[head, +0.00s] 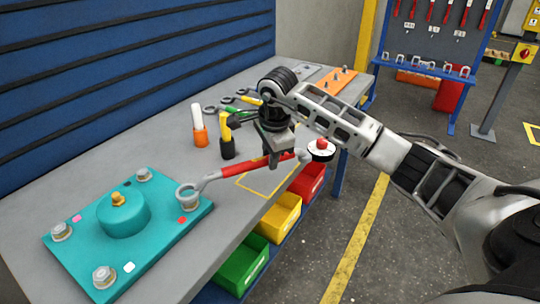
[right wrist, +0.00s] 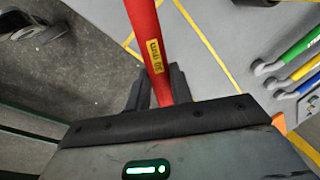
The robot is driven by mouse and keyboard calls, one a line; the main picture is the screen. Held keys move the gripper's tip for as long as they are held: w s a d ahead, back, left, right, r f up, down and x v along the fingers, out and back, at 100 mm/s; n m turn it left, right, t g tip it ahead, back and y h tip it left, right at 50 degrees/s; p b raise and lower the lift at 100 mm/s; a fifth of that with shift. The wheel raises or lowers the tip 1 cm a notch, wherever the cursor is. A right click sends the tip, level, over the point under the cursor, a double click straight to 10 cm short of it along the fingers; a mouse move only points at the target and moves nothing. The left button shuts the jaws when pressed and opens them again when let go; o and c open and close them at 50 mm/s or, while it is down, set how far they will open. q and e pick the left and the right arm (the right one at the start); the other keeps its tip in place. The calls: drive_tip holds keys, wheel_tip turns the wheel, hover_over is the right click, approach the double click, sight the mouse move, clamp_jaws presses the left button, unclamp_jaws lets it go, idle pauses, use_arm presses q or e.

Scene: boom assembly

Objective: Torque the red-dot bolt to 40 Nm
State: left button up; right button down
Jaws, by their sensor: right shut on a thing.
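A teal plate (head: 150,246) lies on the bench with a large bolt at each corner and a round boss in the middle. A red mark (head: 182,220) lies beside the right corner bolt (head: 189,204). The ring end of a red-handled wrench (head: 232,173) is at this bolt; I cannot tell if it is fully seated. My right gripper (head: 273,160) is shut on the wrench handle near its far end. The right wrist view shows the red handle (right wrist: 151,45) with a yellow label between the fingers (right wrist: 160,88). My left gripper is not in view.
White-and-orange (head: 199,127) and yellow-and-black (head: 227,140) items stand behind the wrench, near several coloured wrenches (head: 233,111). A red-topped round object (head: 320,148) is at the bench edge. Yellow (head: 280,218), green (head: 242,264) and red bins sit below the front edge.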

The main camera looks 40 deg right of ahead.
drive_tip(key=shift+f+b, duration=0.25)
drive_tip(key=shift+b, duration=0.05)
idle(0.4)
drive_tip(key=shift+b+x, duration=0.7)
drive_tip(key=shift+x, duration=0.25)
drive_tip(key=shift+s, duration=0.25)
idle(0.7)
drive_tip(key=shift+s+a+m+p, duration=0.25)
drive_tip(key=shift+s+m, duration=0.15)
drive_tip(key=shift+s, duration=0.25)
drive_tip(key=shift+s+a+m+p, duration=0.15)
drive_tip(key=shift+s+m+p, duration=0.2)
drive_tip(key=shift+s, duration=0.3)
drive_tip(key=shift+s, duration=0.1)
drive_tip(key=shift+s+a+m+h, duration=0.15)
drive_tip(key=shift+s+a+m, duration=0.1)
drive_tip(key=shift+s+m, duration=0.3)
drive_tip(key=shift+s+a+m+h, duration=0.15)
drive_tip(key=shift+s+a+m, duration=0.15)
drive_tip(key=shift+s, duration=0.35)
drive_tip(key=shift+s+p, duration=0.1)
drive_tip(key=shift+p, duration=0.2)
